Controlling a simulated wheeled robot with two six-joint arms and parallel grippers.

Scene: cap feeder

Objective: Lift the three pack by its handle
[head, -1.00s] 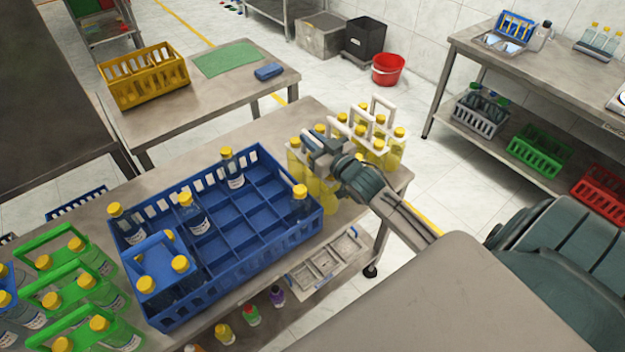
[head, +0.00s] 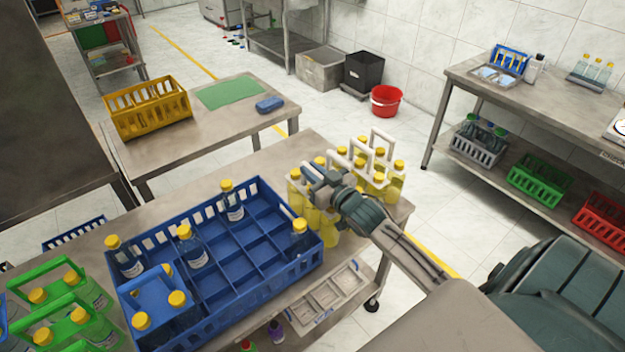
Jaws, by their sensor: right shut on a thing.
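A three pack of yellow bottles (head: 328,226) with a white carrier is at the right end of the steel table, just right of the blue crate. My right gripper (head: 322,179) is shut on its white handle from above. The gripper and wrist cover much of the handle and some caps. The pack looks upright; I cannot tell whether its base touches the table. More yellow packs (head: 397,183) with white handles stand close behind it on the right. My left gripper is not in view.
The blue crate (head: 262,262) with several bottles and a blue carrier (head: 150,293) is left of the held pack. Green packs (head: 63,305) stand at the lower left. The steel table (head: 265,160) has free room behind the crate. Its right edge is close to the packs.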

